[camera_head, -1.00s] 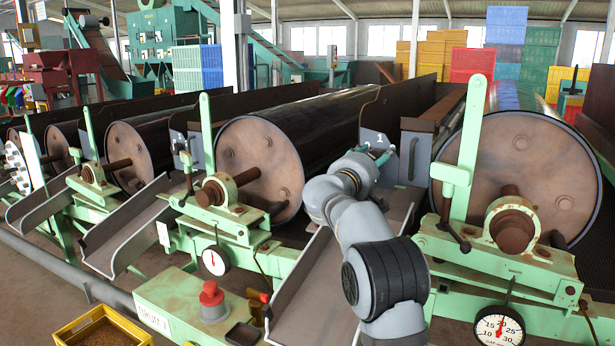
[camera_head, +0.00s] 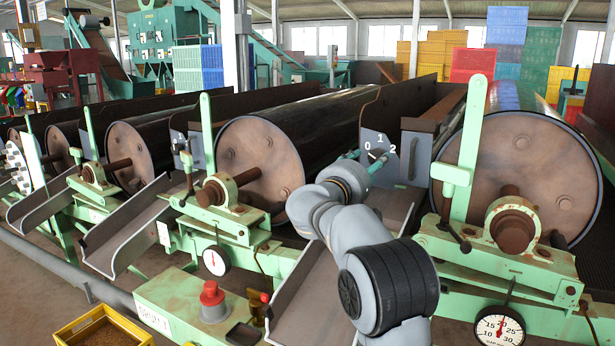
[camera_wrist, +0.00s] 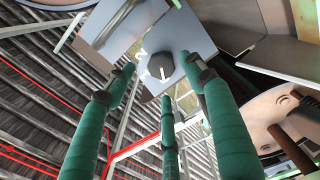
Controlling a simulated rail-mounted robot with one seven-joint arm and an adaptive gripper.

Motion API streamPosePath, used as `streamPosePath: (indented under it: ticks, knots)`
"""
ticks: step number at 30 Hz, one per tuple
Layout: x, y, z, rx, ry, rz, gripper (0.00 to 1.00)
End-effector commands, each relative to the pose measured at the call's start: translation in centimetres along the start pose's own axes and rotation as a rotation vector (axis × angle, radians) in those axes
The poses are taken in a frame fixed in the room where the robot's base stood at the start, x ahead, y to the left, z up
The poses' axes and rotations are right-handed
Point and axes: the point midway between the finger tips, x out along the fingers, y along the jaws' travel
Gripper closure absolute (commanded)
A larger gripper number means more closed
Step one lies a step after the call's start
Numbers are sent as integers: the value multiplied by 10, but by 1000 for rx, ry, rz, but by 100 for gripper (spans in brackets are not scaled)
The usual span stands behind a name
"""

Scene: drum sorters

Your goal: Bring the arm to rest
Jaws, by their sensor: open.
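My gripper (camera_head: 364,164) is in front of the grey dial plate (camera_head: 371,142) marked 0, 1 and 2, between the two nearest drums. Its teal fingers are spread apart with nothing between them. In the wrist view my gripper (camera_wrist: 158,80) points at the plate, and a dark round knob (camera_wrist: 163,66) with a white mark shows beyond the fingertips. The fingers look apart from the knob. My arm is bent and raised over a metal chute (camera_head: 310,290).
Large drums stand left (camera_head: 262,165) and right (camera_head: 515,175) of my arm, with green frames and upright levers. A green box with a red button (camera_head: 212,295) and a yellow crate (camera_head: 66,332) of grain are at the lower left. Dial gauges (camera_head: 499,327) hang in front.

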Motion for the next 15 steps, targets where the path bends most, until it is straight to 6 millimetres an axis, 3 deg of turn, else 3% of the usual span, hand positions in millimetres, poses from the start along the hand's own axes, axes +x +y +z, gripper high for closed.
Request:
streamPosePath:
  ticks: [8,9,15]
  knots:
    - [-62,-1,1,1,0,-1,46]
    - [-47,-2,4,-1,-10,-2,46]
    - [-1,-1,2,1,-6,-1,46]
